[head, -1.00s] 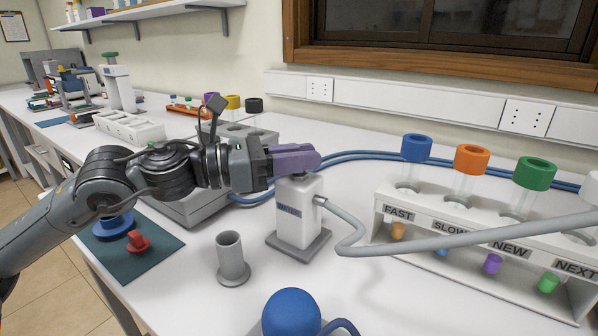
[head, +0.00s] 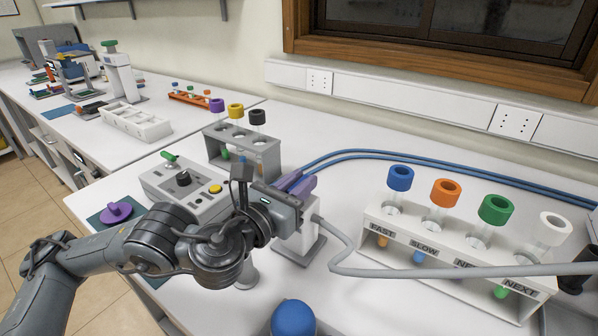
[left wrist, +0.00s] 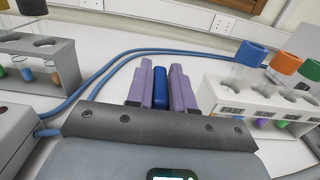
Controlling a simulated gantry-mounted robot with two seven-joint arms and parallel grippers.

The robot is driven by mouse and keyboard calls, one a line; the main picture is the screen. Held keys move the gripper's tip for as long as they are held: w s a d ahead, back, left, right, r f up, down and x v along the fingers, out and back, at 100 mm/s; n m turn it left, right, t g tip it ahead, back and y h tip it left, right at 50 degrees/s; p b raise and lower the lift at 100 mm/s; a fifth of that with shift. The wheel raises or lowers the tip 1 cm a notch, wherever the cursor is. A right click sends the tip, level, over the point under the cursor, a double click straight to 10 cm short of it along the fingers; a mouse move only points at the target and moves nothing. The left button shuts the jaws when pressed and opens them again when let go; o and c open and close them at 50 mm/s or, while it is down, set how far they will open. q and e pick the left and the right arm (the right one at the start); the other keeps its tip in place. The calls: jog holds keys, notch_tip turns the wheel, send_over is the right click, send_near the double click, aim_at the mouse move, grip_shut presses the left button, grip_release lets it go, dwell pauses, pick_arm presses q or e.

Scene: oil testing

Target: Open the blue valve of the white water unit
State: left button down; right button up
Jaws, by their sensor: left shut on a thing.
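The white water unit (head: 291,243) stands on its grey base in the middle of the table, with a grey hose coming from its right side. My left gripper (head: 296,184) is at the top of the unit and hides much of it in the head view. In the left wrist view, its two purple fingers are shut on the blue valve (left wrist: 160,87), which shows as a narrow blue bar between them, pointing away from me. The unit's body is hidden below the gripper in that view. My right gripper is not in view.
A white rack (head: 455,262) with several capped tubes stands to the right, the hose (head: 430,271) running in front of it. A grey rack (head: 262,155) and a control box (head: 183,192) are at the left. A blue ball-shaped thing (head: 292,318) is at the front.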

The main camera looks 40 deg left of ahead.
pick_arm(q)
jog(key=shift+f+y, duration=0.1)
jog(key=shift+y, duration=0.2)
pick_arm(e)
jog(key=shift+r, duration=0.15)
pick_arm(q)
jog(key=c, duration=1.1)
grip_release()
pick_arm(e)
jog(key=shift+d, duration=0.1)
pick_arm(q)
jog(key=shift+s, duration=0.1)
